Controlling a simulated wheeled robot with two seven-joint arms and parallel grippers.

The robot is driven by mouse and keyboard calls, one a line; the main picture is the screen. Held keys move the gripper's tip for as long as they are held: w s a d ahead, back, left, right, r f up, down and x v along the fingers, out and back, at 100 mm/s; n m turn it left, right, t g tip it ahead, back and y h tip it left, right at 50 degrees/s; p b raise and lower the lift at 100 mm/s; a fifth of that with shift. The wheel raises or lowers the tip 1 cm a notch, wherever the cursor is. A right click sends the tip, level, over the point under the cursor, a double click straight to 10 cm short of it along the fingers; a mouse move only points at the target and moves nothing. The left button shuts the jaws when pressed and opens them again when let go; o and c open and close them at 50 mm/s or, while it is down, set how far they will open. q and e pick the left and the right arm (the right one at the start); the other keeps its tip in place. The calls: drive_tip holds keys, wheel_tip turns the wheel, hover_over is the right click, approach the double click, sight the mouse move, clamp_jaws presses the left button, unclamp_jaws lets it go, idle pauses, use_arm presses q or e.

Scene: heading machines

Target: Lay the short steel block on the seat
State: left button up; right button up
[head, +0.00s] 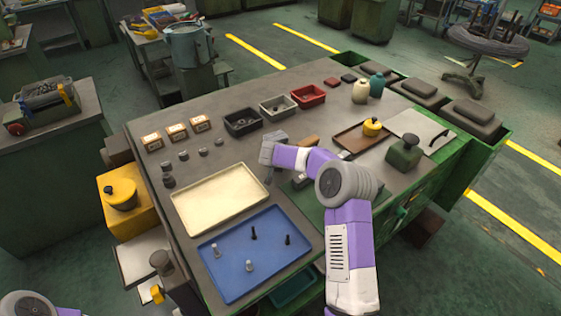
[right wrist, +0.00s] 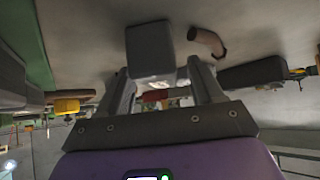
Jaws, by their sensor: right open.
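In the head view a small grey metal piece (head: 300,180) shows beside my right forearm, partly hidden. I cannot make out which thing is the seat. My left gripper is out of view.
The cream tray (head: 220,197) is empty. A blue tray (head: 262,256) holds several small upright pins. Three bins, the black one (head: 243,122) leftmost, stand behind. A brown tray (head: 361,138) and a green container (head: 403,153) are at right. A brown handle (head: 308,142) lies behind my arm.

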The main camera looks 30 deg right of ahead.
clamp_jaws()
idle(0.3)
drive_tip(key=shift+r, duration=0.15)
